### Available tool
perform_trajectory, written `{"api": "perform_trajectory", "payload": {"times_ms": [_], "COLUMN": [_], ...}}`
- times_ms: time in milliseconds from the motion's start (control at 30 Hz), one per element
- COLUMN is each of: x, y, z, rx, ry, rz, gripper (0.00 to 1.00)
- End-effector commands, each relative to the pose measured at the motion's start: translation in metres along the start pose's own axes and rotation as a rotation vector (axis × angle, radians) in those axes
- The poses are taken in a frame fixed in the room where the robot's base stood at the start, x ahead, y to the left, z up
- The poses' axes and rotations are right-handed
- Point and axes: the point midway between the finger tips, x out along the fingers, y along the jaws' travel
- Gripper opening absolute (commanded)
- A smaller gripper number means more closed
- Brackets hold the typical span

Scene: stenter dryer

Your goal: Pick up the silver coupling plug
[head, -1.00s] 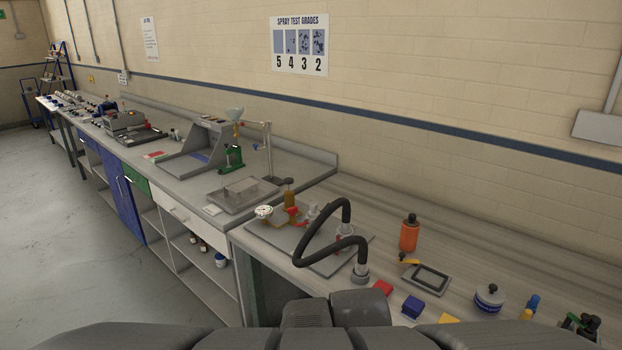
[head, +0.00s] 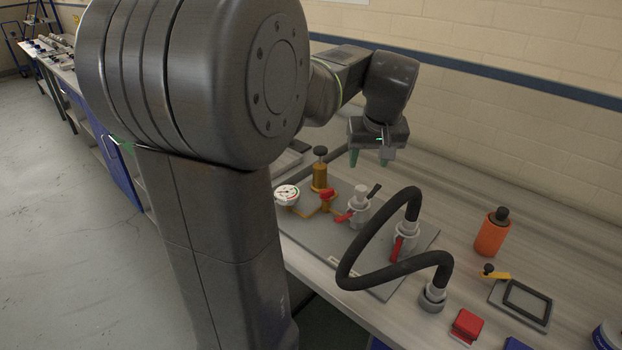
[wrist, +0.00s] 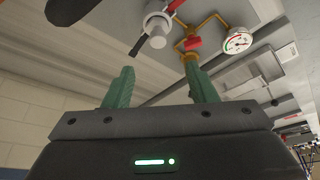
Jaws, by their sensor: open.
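The silver coupling plug (head: 433,297) is at the lower end of a black curved hose (head: 350,262), standing on the bench just off the front right edge of the grey plate. The hose's other end meets a silver fitting with a red lever (head: 404,245) on the plate. My gripper (head: 371,158) is open and empty, pointing down above the back of the bench, well behind and left of the plug. In the wrist view, its green fingers (wrist: 160,70) are apart with nothing between them. The plug is not clearly seen there; a dark shape is cut off at the top left.
The grey plate (head: 372,283) carries a pressure gauge (head: 286,195), a brass valve (head: 320,172) and a second silver fitting (head: 358,203). Right of the plug are a red block (head: 466,325), an orange bottle (head: 492,234) and a framed grey tray (head: 523,303). A wall runs behind the bench.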

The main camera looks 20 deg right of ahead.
Motion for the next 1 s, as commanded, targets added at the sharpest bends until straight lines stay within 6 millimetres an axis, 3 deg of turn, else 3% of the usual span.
{"api": "perform_trajectory", "payload": {"times_ms": [167, 500, 767, 1000], "x": [0.007, 0.070, 0.089, 0.123], "y": [0.013, 0.013, 0.012, 0.011], "z": [-0.005, -0.005, -0.004, 0.006], "rx": [0.009, 0.007, 0.007, 0.007], "ry": [0.012, 0.011, 0.013, 0.010], "rz": [0.006, 0.005, 0.006, 0.005], "gripper": [0.52, 0.52, 0.52, 0.52]}}
